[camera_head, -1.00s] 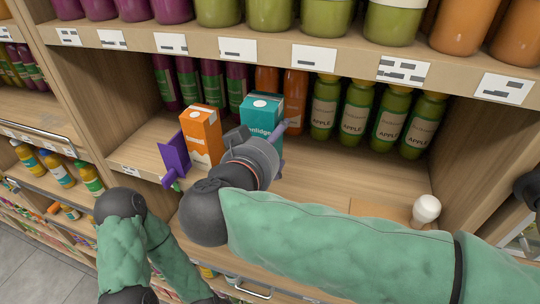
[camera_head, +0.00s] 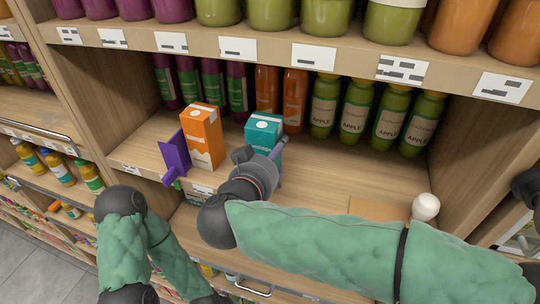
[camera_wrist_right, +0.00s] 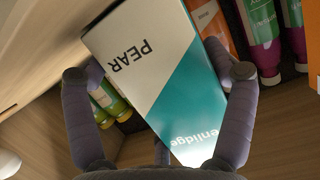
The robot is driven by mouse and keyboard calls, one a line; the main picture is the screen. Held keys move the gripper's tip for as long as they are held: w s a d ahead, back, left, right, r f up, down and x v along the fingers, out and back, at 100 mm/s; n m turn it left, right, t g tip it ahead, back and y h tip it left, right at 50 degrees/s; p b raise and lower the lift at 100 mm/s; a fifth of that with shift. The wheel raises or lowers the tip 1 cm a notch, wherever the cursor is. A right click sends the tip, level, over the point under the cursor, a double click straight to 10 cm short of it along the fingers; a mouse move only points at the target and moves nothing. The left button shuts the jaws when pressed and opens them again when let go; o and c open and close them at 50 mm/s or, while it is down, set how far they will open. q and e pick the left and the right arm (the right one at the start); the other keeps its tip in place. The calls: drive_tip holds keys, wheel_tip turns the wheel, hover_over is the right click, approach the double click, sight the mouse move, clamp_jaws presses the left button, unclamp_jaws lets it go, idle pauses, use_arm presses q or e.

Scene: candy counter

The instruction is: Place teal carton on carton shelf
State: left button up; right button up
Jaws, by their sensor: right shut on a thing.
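The teal carton (camera_head: 264,130) has a white and teal side printed "PEAR" in the right wrist view (camera_wrist_right: 170,75). My right gripper (camera_head: 260,153) is shut on it, with one finger on each side of the carton in the right wrist view. In the head view the gripper hides the carton's lower part, so I cannot tell whether its base touches the wooden carton shelf (camera_head: 320,185). An orange carton (camera_head: 203,135) stands upright on this shelf, left of the teal one with a gap between.
Purple-red (camera_head: 212,85), orange (camera_head: 294,98) and green apple bottles (camera_head: 358,108) stand along the shelf's back. A white knob-like object (camera_head: 426,206) is at front right. The shelf's right middle is clear.

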drive_tip(key=shift+f, duration=0.1)
drive_tip(key=o, duration=1.2)
drive_tip(key=shift+s+a+r, duration=0.15)
drive_tip(key=shift+s+r, duration=0.1)
drive_tip(key=v, duration=1.1)
drive_tip(key=shift+s+b, duration=0.25)
drive_tip(key=shift+b, duration=0.2)
